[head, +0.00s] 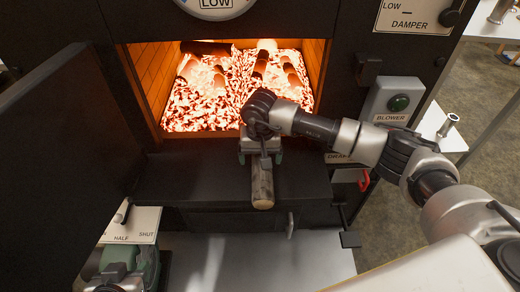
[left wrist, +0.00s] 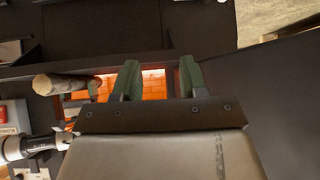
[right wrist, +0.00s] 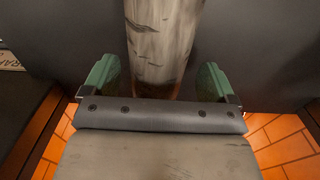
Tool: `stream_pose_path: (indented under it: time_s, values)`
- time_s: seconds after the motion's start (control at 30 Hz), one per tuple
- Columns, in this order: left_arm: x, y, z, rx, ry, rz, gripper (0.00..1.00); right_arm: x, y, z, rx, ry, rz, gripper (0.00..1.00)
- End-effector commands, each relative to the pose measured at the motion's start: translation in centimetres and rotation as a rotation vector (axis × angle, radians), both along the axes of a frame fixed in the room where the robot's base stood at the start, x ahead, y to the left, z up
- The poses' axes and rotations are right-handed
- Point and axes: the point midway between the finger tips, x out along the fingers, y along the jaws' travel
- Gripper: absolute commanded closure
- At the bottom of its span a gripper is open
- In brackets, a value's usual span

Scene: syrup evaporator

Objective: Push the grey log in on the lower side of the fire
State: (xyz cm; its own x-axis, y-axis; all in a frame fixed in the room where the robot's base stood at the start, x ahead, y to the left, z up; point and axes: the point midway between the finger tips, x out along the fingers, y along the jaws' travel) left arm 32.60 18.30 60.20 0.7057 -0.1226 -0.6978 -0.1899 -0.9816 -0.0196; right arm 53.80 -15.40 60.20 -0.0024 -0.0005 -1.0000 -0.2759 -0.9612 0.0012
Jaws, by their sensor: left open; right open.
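The grey log (head: 262,190) lies at the firebox mouth, pointing inward, its near end sticking out over the front ledge. My right gripper (head: 260,158) is open, with a finger on either side of the log; the right wrist view shows the log (right wrist: 163,40) between the spread fingers (right wrist: 160,80). The fire (head: 200,105) glows in two beds, left and right, with charred logs on both. My left gripper (head: 130,268) is low at the left; its wrist view shows it open and empty (left wrist: 158,80), with the log (left wrist: 62,86) beyond.
The black firebox door (head: 65,150) stands open at the left. A blower box (head: 397,102) with a green button and a damper plate (head: 418,14) are at the right. A half/shut plate (head: 130,225) is near my left gripper. A red hook (head: 364,180) hangs at the right.

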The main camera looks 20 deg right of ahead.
Motion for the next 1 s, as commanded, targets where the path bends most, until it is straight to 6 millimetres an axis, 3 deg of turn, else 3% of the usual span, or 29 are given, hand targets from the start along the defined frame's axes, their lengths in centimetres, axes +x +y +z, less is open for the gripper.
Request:
stream_pose_path:
  time_s: [0.4, 0.6, 1.0]
  values:
    - [-4.7, 1.7, -1.6, 0.069, 0.319, 0.025, 0.57, 0.1, 0.0, 7.5, -0.001, -0.006, 0.000, 0.12]
    - [-6.6, 2.3, -2.1, 0.091, 0.436, 0.034, 0.57, 0.1, 0.0, 10.2, 0.000, -0.005, 0.000, 0.12]
    - [-7.3, 2.4, -2.2, 0.099, 0.471, 0.037, 0.57, 0.0, 0.1, 10.9, -0.001, -0.003, 0.000, 0.12]
